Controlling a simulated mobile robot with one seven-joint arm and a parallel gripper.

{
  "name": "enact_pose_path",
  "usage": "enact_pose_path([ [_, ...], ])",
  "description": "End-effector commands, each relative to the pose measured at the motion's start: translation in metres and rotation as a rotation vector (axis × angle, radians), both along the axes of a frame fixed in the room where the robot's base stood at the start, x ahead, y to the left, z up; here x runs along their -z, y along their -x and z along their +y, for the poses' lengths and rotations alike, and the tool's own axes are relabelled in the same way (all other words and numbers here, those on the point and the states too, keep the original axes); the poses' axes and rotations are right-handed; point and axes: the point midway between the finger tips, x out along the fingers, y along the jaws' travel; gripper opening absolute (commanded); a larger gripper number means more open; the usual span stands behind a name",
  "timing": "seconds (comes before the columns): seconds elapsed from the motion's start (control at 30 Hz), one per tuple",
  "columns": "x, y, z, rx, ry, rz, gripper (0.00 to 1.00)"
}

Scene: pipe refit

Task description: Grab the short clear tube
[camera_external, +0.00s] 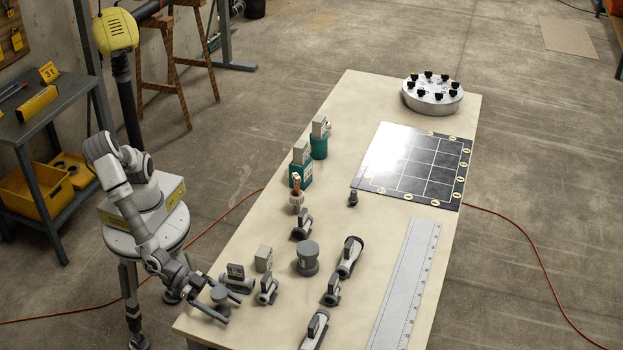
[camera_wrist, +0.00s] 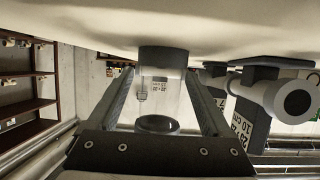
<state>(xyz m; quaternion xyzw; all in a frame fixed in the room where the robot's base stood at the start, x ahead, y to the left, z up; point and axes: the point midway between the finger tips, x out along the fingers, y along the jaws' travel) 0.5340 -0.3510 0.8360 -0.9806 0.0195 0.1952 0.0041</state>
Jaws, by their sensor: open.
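The short clear tube (camera_wrist: 162,98) stands between the two fingers of my gripper (camera_wrist: 160,82) in the wrist view. It is see-through, with a grey band at the table end and a dark round rim at the near end. The fingers are open, one on each side of it; I cannot tell whether either touches it. In the external view my gripper (camera_external: 222,304) is low at the table's near left corner, around a small grey round piece (camera_external: 220,292) that appears to be the tube's end.
Close to the gripper stand a tagged grey fitting (camera_external: 236,278), a valve-like fitting (camera_external: 267,290) and a light block (camera_external: 263,258). The wrist view shows a tagged grey pipe (camera_wrist: 275,95) right of the tube. A long ruler (camera_external: 405,285) lies along the table's right side.

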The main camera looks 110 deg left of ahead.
Motion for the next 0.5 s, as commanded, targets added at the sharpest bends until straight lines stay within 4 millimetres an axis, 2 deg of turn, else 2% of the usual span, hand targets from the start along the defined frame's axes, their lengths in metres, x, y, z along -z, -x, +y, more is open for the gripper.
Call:
enact_pose_path([
  [0.1,0.0046,-0.0100,-0.0005,0.001,0.000,0.000,0.83],
  [0.33,0.0038,-0.0114,-0.0005,0.001,0.000,0.000,0.83],
  [0.37,0.0037,-0.0115,-0.0005,0.001,0.000,0.000,0.81],
  [0.5,0.0036,-0.0114,-0.0004,0.001,0.000,0.000,0.56],
])
